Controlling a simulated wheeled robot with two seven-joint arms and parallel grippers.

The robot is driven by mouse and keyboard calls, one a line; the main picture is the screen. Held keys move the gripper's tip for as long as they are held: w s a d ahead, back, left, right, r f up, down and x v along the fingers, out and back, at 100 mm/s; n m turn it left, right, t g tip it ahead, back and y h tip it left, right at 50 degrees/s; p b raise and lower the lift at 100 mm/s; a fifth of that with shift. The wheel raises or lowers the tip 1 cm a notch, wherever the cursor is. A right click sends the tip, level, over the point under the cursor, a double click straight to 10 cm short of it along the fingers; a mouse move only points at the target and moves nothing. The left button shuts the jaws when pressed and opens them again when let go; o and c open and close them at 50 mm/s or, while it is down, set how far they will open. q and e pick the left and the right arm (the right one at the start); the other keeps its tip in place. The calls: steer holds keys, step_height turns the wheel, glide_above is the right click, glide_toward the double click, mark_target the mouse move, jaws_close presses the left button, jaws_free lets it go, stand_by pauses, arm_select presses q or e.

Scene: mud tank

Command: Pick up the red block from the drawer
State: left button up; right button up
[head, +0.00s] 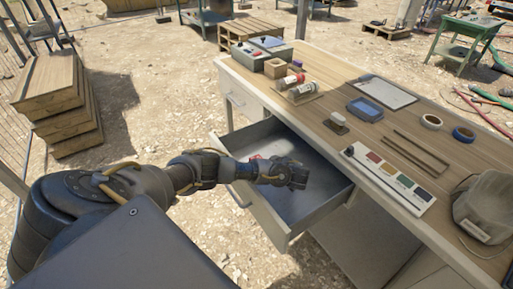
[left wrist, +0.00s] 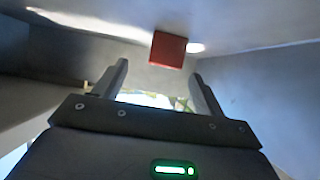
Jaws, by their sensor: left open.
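The drawer (head: 265,200) of the desk is pulled open. The red block (left wrist: 167,50) lies in the drawer, in the left wrist view just beyond and between my fingertips. In the head view only a small bit of red (head: 255,157) shows beside my left wrist; my arm hides the rest. My left gripper (head: 299,177) is over the open drawer, with its fingers spread and nothing between them. It also shows in the left wrist view (left wrist: 160,69). I cannot tell the exact gap between fingertips and block. My right gripper is out of view.
The desk top (head: 325,75) holds a clipboard (head: 388,92), tape rolls (head: 431,121), a strip of coloured patches (head: 390,178) and a cap (head: 485,208). The drawer's walls surround my left gripper. Wooden crates (head: 58,100) stand at the left on open ground.

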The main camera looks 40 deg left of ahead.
arm_select(q)
steer(key=shift+a, duration=0.25)
steer(key=x, duration=0.4)
steer(key=shift+s+a+f+p, duration=0.2)
steer(key=shift+a+f+p, duration=0.1)
steer(key=shift+a, duration=0.1)
steer(key=c, duration=1.1)
steer(key=shift+o, duration=0.2)
step_height(320, 180, up, 10)
steer(key=shift+f, duration=0.2)
steer(key=shift+r, duration=0.3)
